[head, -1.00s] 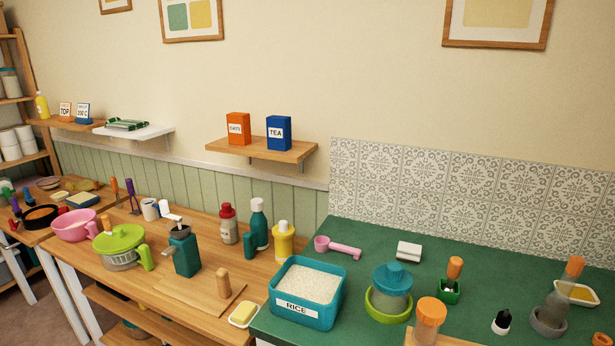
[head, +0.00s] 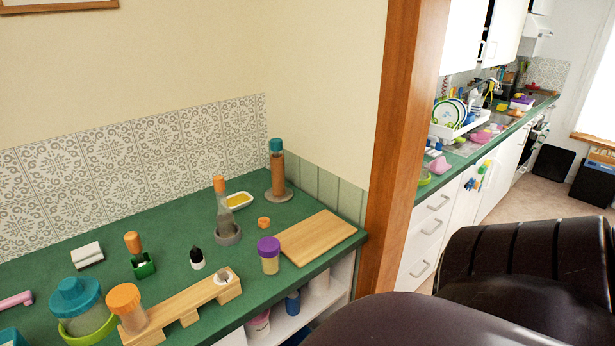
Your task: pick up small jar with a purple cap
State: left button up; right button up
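The small jar with a purple cap (head: 269,255) stands upright on the green counter (head: 190,236), near its front edge. Its body is clear with pale yellowish contents. It is just left of a wooden cutting board (head: 318,236) and right of a wooden stand (head: 185,308). Neither gripper shows in the head view. A dark arm part of mine fills the lower right, in front of the counter's corner.
A small orange cap (head: 263,222) lies behind the jar. A grey-based bottle (head: 225,212), a dropper bottle (head: 197,258) and an orange-lidded jar (head: 128,308) stand to the left. A wooden door post (head: 402,130) rises right of the counter.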

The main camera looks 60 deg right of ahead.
aim_at(268, 248)
jog(key=z, duration=1.55)
